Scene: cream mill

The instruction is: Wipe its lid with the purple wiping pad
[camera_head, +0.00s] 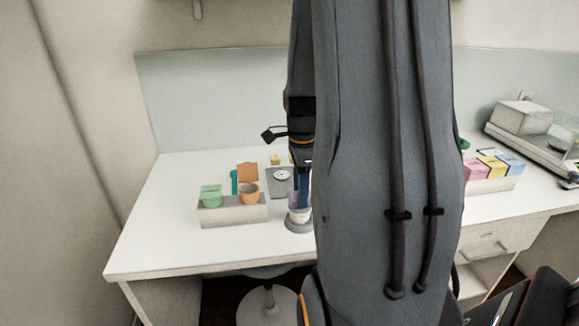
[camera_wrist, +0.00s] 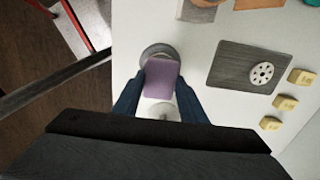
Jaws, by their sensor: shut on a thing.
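My gripper (camera_wrist: 160,88) is shut on the purple wiping pad (camera_wrist: 162,76), its blue fingers on either side of it. The pad is over a round device with a grey base (camera_wrist: 150,52) and a pale, round part (camera_wrist: 163,111) showing below the pad. The pad hides most of its top, so I cannot tell whether the pad touches the lid. In the head view my gripper (camera_head: 303,188) points down onto this device, whose grey base (camera_head: 298,226) stands on the white table. My arm hides its right side.
A pale holder (camera_head: 232,215) with a green cup (camera_head: 210,193) and an orange cup (camera_head: 249,193) stands to the left. A box (camera_head: 495,185) of coloured packs stands right.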

